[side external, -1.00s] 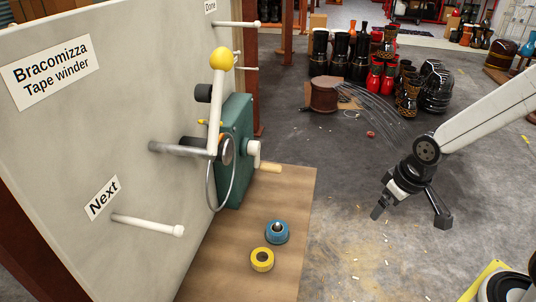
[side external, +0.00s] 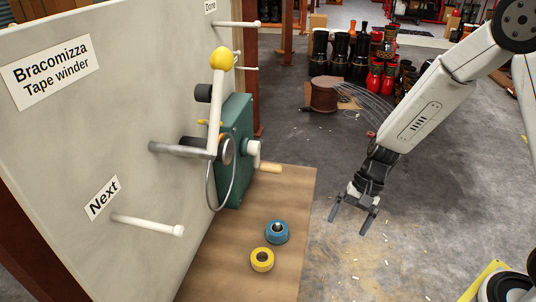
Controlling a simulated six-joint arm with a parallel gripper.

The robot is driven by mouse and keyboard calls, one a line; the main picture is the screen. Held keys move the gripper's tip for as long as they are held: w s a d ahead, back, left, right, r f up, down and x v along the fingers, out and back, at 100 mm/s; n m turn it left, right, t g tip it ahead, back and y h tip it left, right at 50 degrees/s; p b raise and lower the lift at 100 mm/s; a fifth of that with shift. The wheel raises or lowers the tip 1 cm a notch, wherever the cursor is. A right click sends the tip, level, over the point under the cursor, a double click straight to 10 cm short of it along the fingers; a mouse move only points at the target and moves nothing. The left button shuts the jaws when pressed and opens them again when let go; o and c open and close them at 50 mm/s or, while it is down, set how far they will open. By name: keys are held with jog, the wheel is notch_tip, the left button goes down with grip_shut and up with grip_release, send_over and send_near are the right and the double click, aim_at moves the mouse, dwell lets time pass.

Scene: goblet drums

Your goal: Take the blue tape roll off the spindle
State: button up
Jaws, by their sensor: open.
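The blue tape roll (side external: 277,238) lies flat on the wooden board at the foot of the winder panel. A short metallic peg, which looks like the spindle (side external: 278,226), shows in its centre hole. My gripper (side external: 350,223) is open and empty, pointing down to the right of the blue roll and apart from it. Its two fingers are spread. I cannot tell its exact height above the floor.
A yellow tape roll (side external: 262,267) lies just in front of the blue one on the wooden board (side external: 225,265). The grey panel (side external: 60,150) carries pegs, a yellow-knobbed lever (side external: 220,59) and a green winder box (side external: 236,125). Drums (side external: 383,75) stand far behind.

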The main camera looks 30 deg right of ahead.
jog(key=w+a+f+m+t+y, duration=0.1)
jog(key=w+a+f+m+y, duration=0.25)
jog(key=w+f+m, duration=0.2)
jog(key=m+t+y, duration=0.3)
jog(key=m+t, duration=0.1)
jog(key=m, duration=0.2)
send_near(280, 227)
jog(key=shift+a+f, duration=0.9)
jog(key=shift+a, duration=0.1)
jog(key=shift+w+d+f+m+t+y, duration=0.2)
jog(key=shift+w+f+m+t+y, duration=0.2)
jog(key=shift+m+t, duration=0.3)
jog(key=shift+x, duration=3.95)
jog(key=shift+s+f, duration=0.1)
jog(key=shift+d, duration=0.1)
jog(key=c, duration=1.1)
